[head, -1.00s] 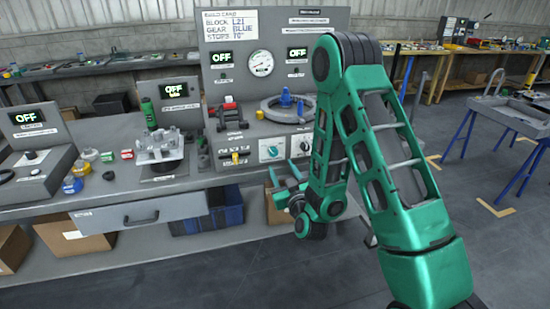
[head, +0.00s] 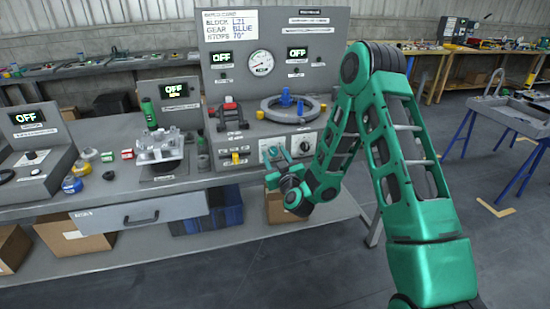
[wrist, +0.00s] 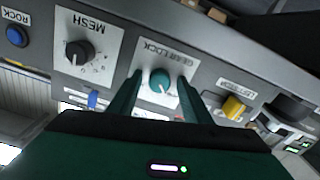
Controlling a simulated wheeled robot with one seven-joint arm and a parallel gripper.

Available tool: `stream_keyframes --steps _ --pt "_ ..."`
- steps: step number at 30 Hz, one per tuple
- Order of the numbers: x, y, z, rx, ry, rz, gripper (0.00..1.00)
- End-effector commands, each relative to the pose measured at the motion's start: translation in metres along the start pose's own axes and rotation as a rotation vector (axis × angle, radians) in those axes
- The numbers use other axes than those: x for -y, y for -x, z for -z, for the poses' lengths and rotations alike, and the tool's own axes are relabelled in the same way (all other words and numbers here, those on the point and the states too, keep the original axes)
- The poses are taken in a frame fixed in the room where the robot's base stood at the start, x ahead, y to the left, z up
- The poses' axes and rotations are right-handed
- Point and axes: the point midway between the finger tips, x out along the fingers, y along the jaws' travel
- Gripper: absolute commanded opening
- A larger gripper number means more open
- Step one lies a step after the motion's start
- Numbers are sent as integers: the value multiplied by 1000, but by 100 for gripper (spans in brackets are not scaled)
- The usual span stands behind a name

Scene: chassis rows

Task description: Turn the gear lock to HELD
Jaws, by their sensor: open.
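The GEAR LOCK knob (wrist: 160,80) is a round teal dial on a white plate, seen in the wrist view with its label above it. Which mark it points to is too small to tell. My gripper (wrist: 156,88) is open, with one dark green finger on each side of the knob in the picture. Whether the fingers touch the knob cannot be told.
The black MESH knob (wrist: 78,52) is beside the GEAR LOCK plate. A blue ROCK button (wrist: 16,36) and a yellow switch (wrist: 235,107) are on the same panel. A ring fixture (head: 290,109) with blue pieces stands above. A drawer (head: 140,213) is below left.

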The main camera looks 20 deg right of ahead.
Motion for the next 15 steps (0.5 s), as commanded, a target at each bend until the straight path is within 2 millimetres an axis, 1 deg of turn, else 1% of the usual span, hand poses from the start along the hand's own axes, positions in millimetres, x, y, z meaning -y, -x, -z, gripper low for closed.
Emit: stream_keyframes --steps 1,2,3,6,15 --pt "0 0 0 0 0 0 42" --pt "0 0 0 0 0 0 35" --pt "0 0 0 0 0 0 26" --pt "0 0 0 1 0 1 3" --pt "0 0 -1 1 -24 0 4"
